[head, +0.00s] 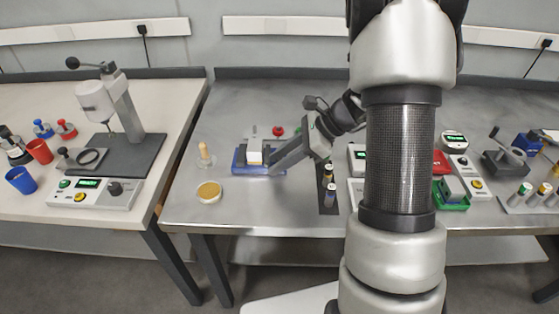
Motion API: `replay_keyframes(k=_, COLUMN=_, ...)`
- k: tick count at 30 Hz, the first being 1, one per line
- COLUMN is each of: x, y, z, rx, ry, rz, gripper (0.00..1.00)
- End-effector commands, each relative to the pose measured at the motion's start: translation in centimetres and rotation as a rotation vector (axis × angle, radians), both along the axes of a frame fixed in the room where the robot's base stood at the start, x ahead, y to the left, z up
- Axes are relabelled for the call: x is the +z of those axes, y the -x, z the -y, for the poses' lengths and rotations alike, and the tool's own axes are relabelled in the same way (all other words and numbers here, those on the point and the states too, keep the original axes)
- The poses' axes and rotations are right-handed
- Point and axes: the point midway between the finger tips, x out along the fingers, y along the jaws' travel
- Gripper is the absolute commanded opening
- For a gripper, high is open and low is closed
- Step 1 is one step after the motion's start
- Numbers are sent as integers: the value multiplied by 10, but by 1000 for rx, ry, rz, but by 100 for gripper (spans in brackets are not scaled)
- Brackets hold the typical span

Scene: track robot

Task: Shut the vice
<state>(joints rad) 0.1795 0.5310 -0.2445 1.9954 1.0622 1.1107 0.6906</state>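The likely vice is a low blue-based fixture (240,160) on the metal bench, left of my arm. A pale block (255,154) with a yellowish lower part sits in its middle. A thin upright grey piece stands just behind it. My gripper (271,167) reaches down from the right, its tip at the right side of the blue fixture. I cannot tell whether it touches the fixture. Its fingers overlap in this view, so their opening does not show. The fixture's right end is partly hidden by the gripper.
A dark rack (328,200) with small bottles stands to the right. A press (120,110) stands on the left bench. My arm hides the bench's middle.

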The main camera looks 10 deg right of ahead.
Motion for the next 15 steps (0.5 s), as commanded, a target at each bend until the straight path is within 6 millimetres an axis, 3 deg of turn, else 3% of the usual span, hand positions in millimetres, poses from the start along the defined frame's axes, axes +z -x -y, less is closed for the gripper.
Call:
replay_keyframes(k=6, x=0, y=0, z=0, rx=0, ry=0, rz=0, gripper=29)
replay_keyframes(k=11, x=0, y=0, z=0, rx=0, ry=0, rz=0, gripper=2)
replay_keyframes(k=15, x=0, y=0, z=0, rx=0, ry=0, rz=0, gripper=0)
